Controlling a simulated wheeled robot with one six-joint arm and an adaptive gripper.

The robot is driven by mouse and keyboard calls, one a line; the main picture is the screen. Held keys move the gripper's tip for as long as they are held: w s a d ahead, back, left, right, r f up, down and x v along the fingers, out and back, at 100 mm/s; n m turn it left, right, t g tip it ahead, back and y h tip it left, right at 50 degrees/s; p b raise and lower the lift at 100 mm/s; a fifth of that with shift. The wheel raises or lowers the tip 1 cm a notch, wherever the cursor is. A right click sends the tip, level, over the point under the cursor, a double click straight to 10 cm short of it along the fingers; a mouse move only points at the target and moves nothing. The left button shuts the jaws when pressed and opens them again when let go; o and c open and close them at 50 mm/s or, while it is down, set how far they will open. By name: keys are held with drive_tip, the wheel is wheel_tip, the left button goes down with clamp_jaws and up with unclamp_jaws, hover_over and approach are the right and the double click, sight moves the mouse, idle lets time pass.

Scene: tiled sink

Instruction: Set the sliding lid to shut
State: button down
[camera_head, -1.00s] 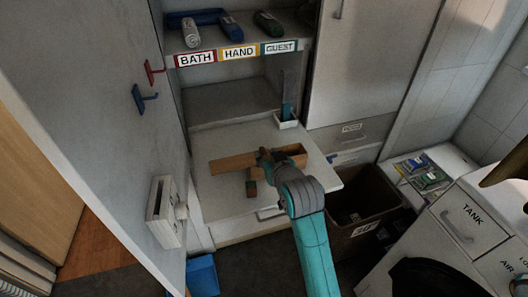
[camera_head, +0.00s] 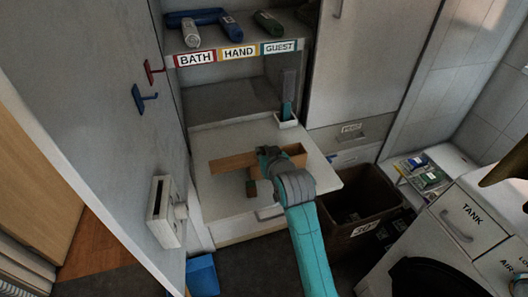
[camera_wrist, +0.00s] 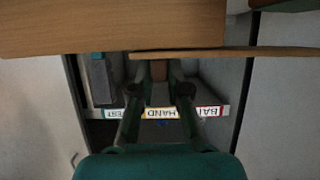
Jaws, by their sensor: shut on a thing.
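A wooden box (camera_head: 294,157) stands on the white pull-out shelf. Its thin sliding lid (camera_head: 232,162) sticks out to the left, and part of the box opening shows on the right. My gripper (camera_head: 266,160) is over the lid where it meets the box. In the wrist view, which is upside down, my gripper (camera_wrist: 158,92) is shut on a small brown knob (camera_wrist: 159,69) on the lid (camera_wrist: 230,53). The box (camera_wrist: 110,27) fills the top of that view. The knob is hidden by my gripper in the head view.
A small dark block (camera_head: 251,187) is by the lid's front edge. Labelled shelves (camera_head: 238,53) are behind, a brown bin (camera_head: 365,200) is right, and an open door (camera_head: 105,110) is left.

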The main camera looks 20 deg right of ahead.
drive_tip(key=d, duration=1.2)
drive_tip(key=c, duration=1.1)
unclamp_jaws()
drive_tip(key=v, duration=1.2)
